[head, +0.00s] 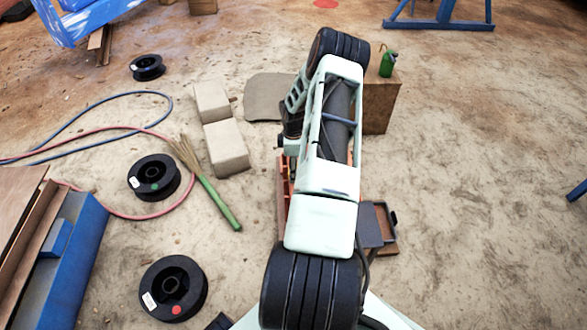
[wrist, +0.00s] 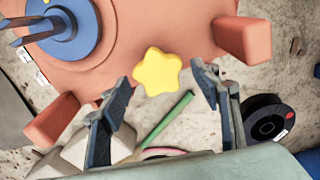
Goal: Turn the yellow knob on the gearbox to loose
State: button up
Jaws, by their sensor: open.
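The yellow knob (wrist: 158,71) is star-shaped and sits on the orange gearbox (wrist: 170,28) in the wrist view. My gripper (wrist: 165,82) is open, with one finger on each side of the knob in that view. I see gaps between the knob and both fingers; the depth between them is hard to tell. A blue round hub with a shaft (wrist: 72,38) is on the gearbox at upper left. In the head view my arm hides most of the gearbox; only an orange edge (head: 282,190) shows. The knob is hidden there.
Black spools (head: 154,177) lie on the floor at left, with a green-handled broom (head: 219,204), two pale blocks (head: 227,147) and red and blue hoses. A brown box (head: 380,106) with a green can (head: 388,62) stands beyond my arm. The floor at right is mostly clear.

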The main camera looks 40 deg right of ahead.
notch_tip(320, 180, up, 12)
dwell(0.4)
jog(key=shift+f, duration=0.15)
